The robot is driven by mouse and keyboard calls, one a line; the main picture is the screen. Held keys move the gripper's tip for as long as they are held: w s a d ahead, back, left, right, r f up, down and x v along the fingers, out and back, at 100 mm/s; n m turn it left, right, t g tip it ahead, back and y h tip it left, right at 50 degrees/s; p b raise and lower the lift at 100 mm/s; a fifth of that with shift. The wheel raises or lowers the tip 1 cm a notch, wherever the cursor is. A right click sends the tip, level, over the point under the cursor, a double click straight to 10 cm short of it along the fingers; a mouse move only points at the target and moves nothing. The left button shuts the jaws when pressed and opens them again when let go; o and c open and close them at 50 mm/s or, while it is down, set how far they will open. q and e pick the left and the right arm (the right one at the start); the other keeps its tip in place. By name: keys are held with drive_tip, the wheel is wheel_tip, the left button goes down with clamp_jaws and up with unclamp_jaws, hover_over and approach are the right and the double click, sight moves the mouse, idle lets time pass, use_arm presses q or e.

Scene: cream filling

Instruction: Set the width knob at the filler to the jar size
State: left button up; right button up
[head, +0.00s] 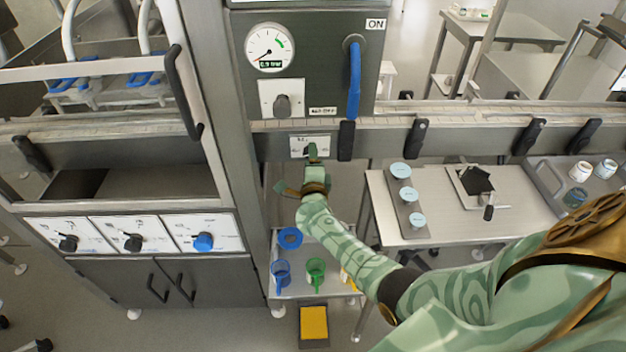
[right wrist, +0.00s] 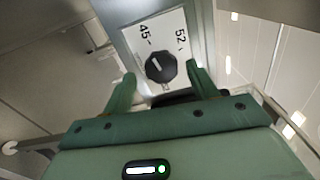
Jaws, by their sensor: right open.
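The width knob (right wrist: 160,66) is black, on a white plate (right wrist: 133,32) marked 45 and 52, in the right wrist view. A white line on the knob lies on its left side, nearer the 45 side. In the head view the plate (head: 297,147) sits on the rail below the grey filler panel, and my gripper hides most of the knob. My right gripper (right wrist: 161,72) is open, with one finger on each side of the knob; I cannot tell if they touch it. It also shows in the head view (head: 312,152). My left gripper is not in view.
Above are a round gauge (head: 270,47), a grey knob (head: 283,106) and a blue lever (head: 354,80) marked ON. Black clamps (head: 417,137) line the rail. Small jars (head: 587,171) stand on a tray at right.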

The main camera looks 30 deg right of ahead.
drive_tip(key=p+v, duration=0.3)
drive_tip(key=v, duration=1.2)
drive_tip(key=shift+d+r, duration=0.1)
